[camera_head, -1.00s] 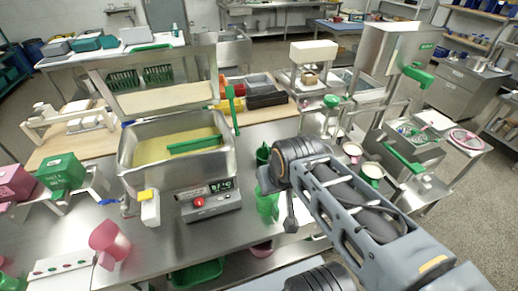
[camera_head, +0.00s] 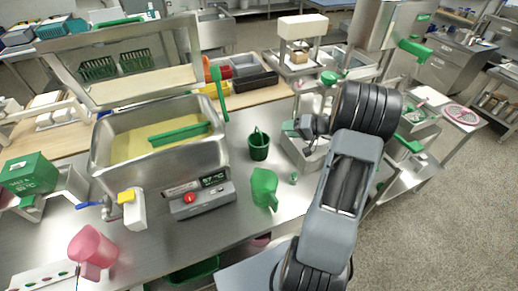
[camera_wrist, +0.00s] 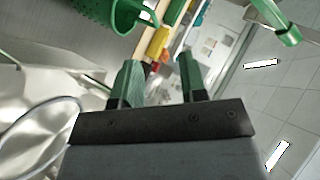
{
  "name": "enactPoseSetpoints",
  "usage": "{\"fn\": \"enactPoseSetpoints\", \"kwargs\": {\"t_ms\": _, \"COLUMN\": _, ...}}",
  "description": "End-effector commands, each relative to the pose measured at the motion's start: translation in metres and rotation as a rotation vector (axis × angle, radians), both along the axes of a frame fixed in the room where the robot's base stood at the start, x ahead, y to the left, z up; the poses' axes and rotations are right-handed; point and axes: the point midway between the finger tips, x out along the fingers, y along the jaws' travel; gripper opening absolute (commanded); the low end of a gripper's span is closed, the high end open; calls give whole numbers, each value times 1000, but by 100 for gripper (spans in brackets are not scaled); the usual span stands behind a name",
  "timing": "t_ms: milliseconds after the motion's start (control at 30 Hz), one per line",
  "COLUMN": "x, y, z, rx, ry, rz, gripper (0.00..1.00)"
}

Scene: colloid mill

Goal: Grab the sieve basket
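A small dark green basket (camera_head: 259,145) with a raised handle stands on the steel table in the head view, right of the large steel basin. In the wrist view a green perforated basket (camera_wrist: 100,14) with a loop handle shows at the top left, cut off by the frame edge; it looks like the same one. My gripper (camera_wrist: 158,80) has its two green-tipped fingers apart with nothing between them. The basket is beyond and to the left of the fingers, not touching them.
A green jug (camera_head: 264,188) stands just in front of the basket. The steel basin (camera_head: 160,150) and a scale with a red button (camera_head: 200,198) are to the left. A pink jug (camera_head: 92,250) is at the front left. Steel machine parts (camera_head: 305,150) are close on the right.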

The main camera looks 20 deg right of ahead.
Motion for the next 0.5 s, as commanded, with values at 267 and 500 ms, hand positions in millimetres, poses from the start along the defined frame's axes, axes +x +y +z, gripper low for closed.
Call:
{"fn": "enactPoseSetpoints", "kwargs": {"t_ms": 267, "x": 29, "y": 11, "z": -21, "rx": 15, "ry": -32, "rz": -29, "gripper": 39}}
{"fn": "enactPoseSetpoints", "kwargs": {"t_ms": 500, "x": 53, "y": 33, "z": -35, "rx": 14, "ry": -31, "rz": -29, "gripper": 39}}
